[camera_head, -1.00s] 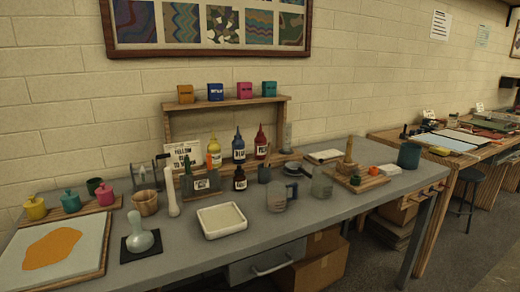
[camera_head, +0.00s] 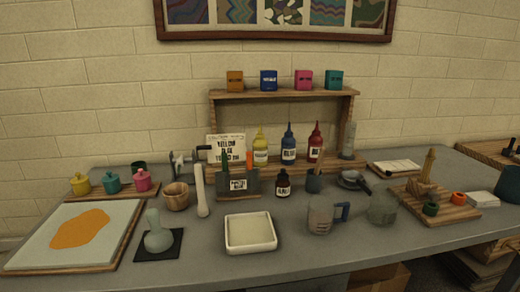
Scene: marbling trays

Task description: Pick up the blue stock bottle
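The blue stock bottle (camera_head: 289,146) stands upright at the back of the grey table, under the wooden shelf. It has a pointed nozzle and a pale label. A yellow bottle (camera_head: 260,148) stands to its left and a red bottle (camera_head: 315,143) to its right. A small dark bottle (camera_head: 283,184) stands in front of it, near its lower part. My gripper is not in the head view.
The wooden shelf (camera_head: 283,94) holds several coloured boxes. In front are a white tray (camera_head: 250,233), a clear jug with a blue handle (camera_head: 321,215) and a dark cup with tools (camera_head: 314,182). The table's front strip is mostly clear.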

